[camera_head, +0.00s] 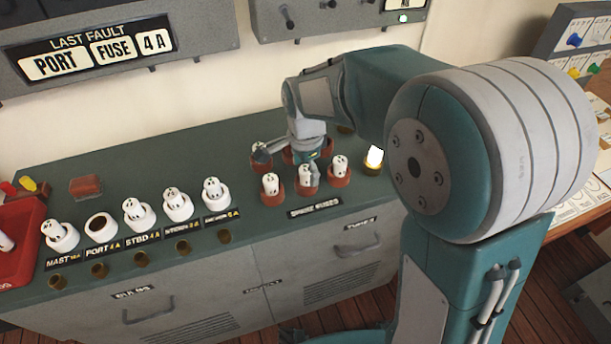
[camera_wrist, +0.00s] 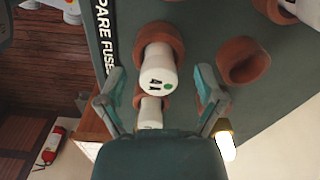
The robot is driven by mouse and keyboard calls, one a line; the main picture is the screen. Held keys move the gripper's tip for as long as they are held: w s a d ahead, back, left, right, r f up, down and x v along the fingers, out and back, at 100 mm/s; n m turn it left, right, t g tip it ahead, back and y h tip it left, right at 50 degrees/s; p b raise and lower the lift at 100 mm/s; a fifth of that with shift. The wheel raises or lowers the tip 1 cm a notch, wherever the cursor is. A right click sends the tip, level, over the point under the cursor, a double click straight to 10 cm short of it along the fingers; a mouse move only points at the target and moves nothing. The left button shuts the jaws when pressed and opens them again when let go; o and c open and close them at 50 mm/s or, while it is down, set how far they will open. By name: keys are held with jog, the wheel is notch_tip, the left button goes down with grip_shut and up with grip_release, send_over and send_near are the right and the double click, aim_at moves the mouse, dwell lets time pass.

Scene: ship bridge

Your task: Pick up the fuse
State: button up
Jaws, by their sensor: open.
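Three white spare fuses stand in brown holders behind the SPARE FUSES label: a left one (camera_head: 270,184), a middle one (camera_head: 306,174) and a right one (camera_head: 338,165). My gripper (camera_head: 289,157) is open and pointed down over this group. In the wrist view, my gripper (camera_wrist: 158,76) has its fingers spread on either side of a white fuse (camera_wrist: 158,66) with a green dot and a dark mark. That fuse stands in its holder. Another fuse (camera_wrist: 150,112) is nearer the palm, partly hidden. The PORT 4 A socket (camera_head: 101,227) is empty.
White fuses fill the MAST (camera_head: 60,235) and STBD (camera_head: 138,213) sockets and others beside them. An empty brown holder (camera_wrist: 243,62) lies right of the fingers in the wrist view. A lit bulb (camera_head: 374,158) stands close by. A red tray (camera_head: 18,240) is at far left.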

aim_at(303, 170)
grip_shut()
jog(key=r, duration=0.3)
jog(key=shift+s+a+r, duration=0.2)
jog(key=shift+a+r, duration=0.05)
jog(key=shift+r, duration=0.15)
jog(key=s+a+r, duration=0.6)
jog(key=s+r, duration=0.3)
jog(key=s, duration=0.3)
jog(key=shift+a, duration=0.15)
